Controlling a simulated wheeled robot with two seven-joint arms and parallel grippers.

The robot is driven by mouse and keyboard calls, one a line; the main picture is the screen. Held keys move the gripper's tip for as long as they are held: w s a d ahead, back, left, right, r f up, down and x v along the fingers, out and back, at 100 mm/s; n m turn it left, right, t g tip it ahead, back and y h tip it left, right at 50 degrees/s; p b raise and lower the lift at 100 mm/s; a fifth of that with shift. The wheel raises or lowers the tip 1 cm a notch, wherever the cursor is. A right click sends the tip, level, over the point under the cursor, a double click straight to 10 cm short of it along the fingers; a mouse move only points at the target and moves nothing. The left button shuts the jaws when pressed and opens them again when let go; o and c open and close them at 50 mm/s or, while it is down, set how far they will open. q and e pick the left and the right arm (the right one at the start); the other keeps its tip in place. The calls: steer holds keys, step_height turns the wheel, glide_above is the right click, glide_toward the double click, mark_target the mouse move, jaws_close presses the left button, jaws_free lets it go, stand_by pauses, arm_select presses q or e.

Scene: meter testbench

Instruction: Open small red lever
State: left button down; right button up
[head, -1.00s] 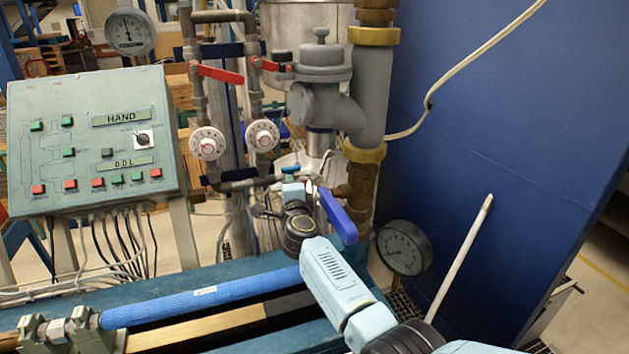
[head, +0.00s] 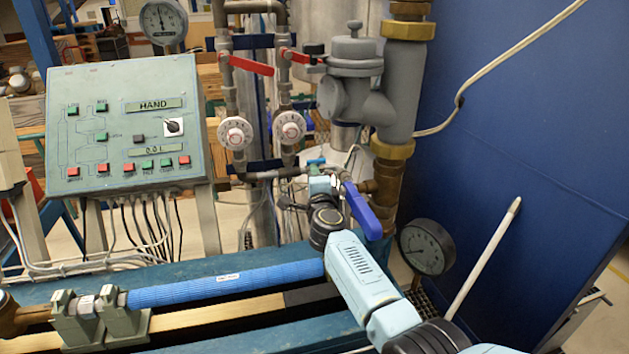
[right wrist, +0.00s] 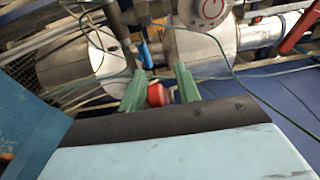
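A small red part (right wrist: 157,95), which looks like the small red lever, shows between the two green fingers of my right gripper (right wrist: 160,75) in the right wrist view. The fingers are apart on either side of it; I cannot tell whether they touch it. In the head view my right gripper (head: 322,184) reaches the low pipework left of a large blue lever (head: 362,211); its fingers and the small red part are too small or hidden to make out. Two longer red levers, left (head: 251,65) and right (head: 297,56), sit higher on the pipes. My left gripper is not in view.
Two white dials (head: 235,132) hang on the vertical pipes above my right gripper. A control panel (head: 125,125) stands at left. A thick brass-and-grey pipe (head: 402,85) and a gauge (head: 426,247) are close on the right. A blue roller (head: 226,288) lies in front.

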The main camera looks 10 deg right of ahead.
steer(key=shift+s, duration=0.1)
steer(key=shift+s+p, duration=0.25)
steer(key=shift+p, duration=0.1)
steer(key=s+a+p, duration=0.1)
steer(key=s+p, duration=0.4)
steer(key=s, duration=0.7)
steer(key=shift+s+a, duration=0.3)
